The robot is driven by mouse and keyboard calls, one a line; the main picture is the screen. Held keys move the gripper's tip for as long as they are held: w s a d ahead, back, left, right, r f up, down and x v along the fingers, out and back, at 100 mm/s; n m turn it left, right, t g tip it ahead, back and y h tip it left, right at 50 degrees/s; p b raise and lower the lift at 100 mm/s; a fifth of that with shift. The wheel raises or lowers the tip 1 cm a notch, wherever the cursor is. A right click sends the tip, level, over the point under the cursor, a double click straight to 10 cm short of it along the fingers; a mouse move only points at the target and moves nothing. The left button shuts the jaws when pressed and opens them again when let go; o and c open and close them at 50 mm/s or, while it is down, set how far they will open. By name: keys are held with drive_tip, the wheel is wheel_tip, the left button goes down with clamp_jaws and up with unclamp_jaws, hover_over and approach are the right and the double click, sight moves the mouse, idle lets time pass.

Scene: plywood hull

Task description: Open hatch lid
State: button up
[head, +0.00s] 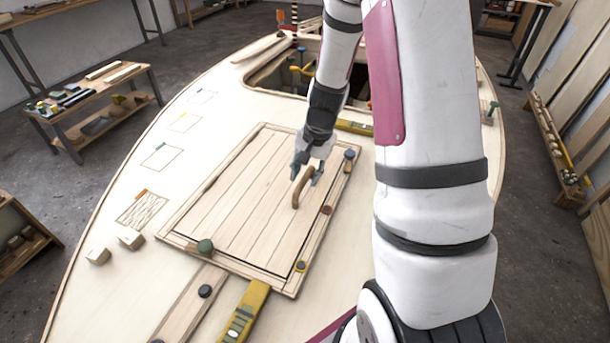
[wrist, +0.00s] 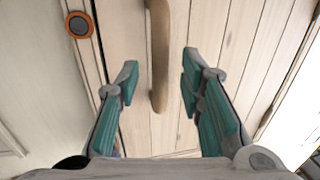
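The hatch lid (head: 255,195) is a planked wooden panel lying flat in its frame on the plywood hull; its planks also fill the wrist view (wrist: 215,25). A curved wooden handle (head: 301,187) stands on the lid near its right side. In the wrist view the handle (wrist: 160,60) runs between my gripper's teal-padded fingers, with a gap on both sides. My gripper (head: 307,170) is open and is at the handle from above. In the wrist view the fingertips (wrist: 160,68) sit either side of it, not visibly touching.
A yellow level (head: 245,312) lies against the near edge of the hatch frame. Dark and green round knobs (head: 205,246) and an orange-ringed disc (wrist: 78,25) sit on the frame. Two wooden blocks (head: 130,240) lie left. An open hull recess (head: 270,75) lies beyond the hatch.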

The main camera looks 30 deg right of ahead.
drive_tip(key=shift+f, duration=0.5)
clamp_jaws()
drive_tip(key=shift+w+a+r, duration=0.1)
drive_tip(key=shift+r, duration=0.05)
